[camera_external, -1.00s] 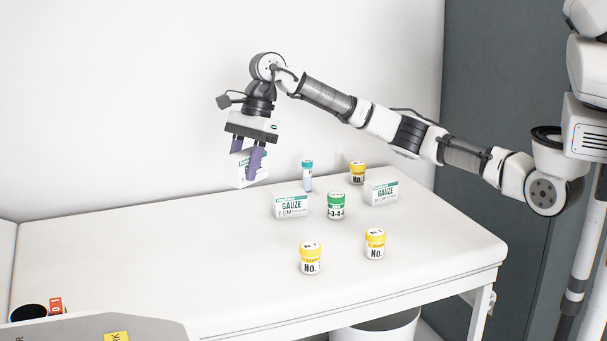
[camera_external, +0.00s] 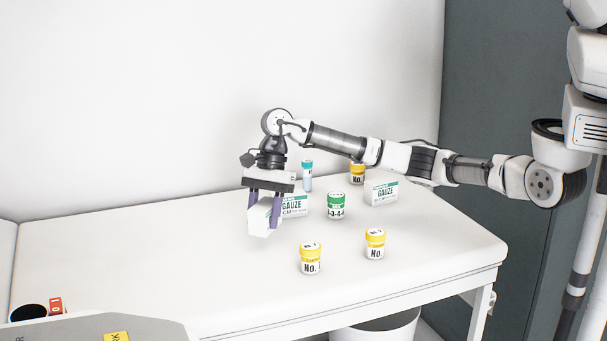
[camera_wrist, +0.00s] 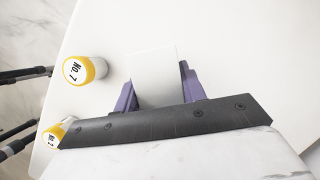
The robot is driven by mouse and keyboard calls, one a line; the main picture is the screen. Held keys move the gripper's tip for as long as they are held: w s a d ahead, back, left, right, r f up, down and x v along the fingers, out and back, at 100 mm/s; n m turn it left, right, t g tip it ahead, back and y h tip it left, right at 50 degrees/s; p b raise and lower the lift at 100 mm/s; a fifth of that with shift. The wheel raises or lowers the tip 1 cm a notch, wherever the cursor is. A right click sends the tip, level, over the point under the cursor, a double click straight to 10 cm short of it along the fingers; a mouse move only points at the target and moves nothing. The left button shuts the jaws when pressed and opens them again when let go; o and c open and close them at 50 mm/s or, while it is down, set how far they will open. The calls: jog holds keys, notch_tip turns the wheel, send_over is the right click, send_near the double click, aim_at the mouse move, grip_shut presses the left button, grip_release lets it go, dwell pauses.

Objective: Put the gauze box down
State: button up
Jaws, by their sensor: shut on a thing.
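My gripper (camera_external: 264,212) is shut on a white gauze box (camera_external: 258,218), low over the white table (camera_external: 150,250). In the external view I cannot tell whether the box touches the table. The held box also shows in the wrist view (camera_wrist: 155,75), as a plain white face between the purple fingers. A second gauze box (camera_external: 296,206) stands just behind and right of my gripper, partly hidden by it. A third gauze box (camera_external: 382,192) stands farther right.
A green-labelled jar (camera_external: 336,206) stands between the two standing boxes. A teal-capped tube (camera_external: 307,176) stands at the back. The table's left part is clear.

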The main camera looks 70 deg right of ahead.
aim_at(269, 200)
jog(key=shift+f, duration=2.75)
jog(key=shift+f, duration=0.2)
jog(key=o, duration=1)
jog(key=shift+c, duration=0.2)
jog(key=shift+r, duration=0.1)
jog(key=b+v, duration=0.1)
jog(key=v, duration=1.1)
jog(key=shift+r, duration=0.15)
